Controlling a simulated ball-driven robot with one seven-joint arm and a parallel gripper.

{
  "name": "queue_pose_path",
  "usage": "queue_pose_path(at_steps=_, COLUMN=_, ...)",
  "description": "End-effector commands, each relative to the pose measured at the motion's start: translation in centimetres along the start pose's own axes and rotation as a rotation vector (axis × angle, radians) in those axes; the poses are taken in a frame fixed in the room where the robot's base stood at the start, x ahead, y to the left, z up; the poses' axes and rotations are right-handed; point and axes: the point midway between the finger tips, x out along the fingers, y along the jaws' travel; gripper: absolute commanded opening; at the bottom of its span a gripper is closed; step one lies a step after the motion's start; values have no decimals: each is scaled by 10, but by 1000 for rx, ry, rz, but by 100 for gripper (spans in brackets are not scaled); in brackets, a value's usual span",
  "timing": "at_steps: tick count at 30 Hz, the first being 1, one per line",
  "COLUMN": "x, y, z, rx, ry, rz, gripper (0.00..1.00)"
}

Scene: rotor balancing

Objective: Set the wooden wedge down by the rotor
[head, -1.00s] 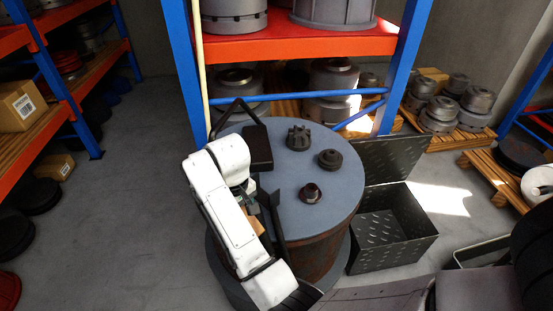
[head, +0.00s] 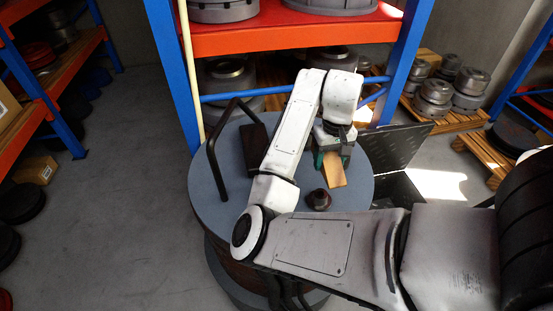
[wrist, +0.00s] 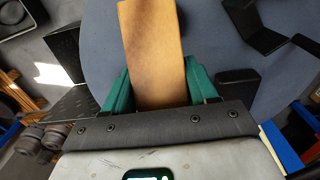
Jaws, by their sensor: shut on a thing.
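My gripper (head: 333,157) is shut on the wooden wedge (head: 336,174), a tan tapered piece, above the round blue-grey tabletop (head: 207,182). In the wrist view the wedge (wrist: 153,50) stands out from between the green fingers of my gripper (wrist: 159,88). I cannot tell whether the wedge touches the top. A small dark round part (head: 320,200) sits on the top just in front of the wedge. I cannot tell which part is the rotor; other dark parts are hidden behind my arm and gripper.
A black bent bar (head: 217,160) and a dark box (head: 254,149) stand on the left of the top. An open dark metal crate (head: 398,190) is at the right. An orange-and-blue rack (head: 290,38) rises close behind.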

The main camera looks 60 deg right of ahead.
Motion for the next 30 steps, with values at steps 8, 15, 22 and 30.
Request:
queue_pose_path(at_steps=8, x=26, y=-17, z=-35, rx=5, ry=-2, rz=2, gripper=23)
queue_pose_path(at_steps=15, x=52, y=-40, z=-79, rx=8, ry=-1, rz=2, gripper=23)
queue_pose_path(at_steps=22, x=87, y=-55, z=-105, rx=7, ry=-1, rz=1, gripper=23)
queue_pose_path(at_steps=30, x=98, y=-63, z=-118, rx=7, ry=0, rz=-1, gripper=23)
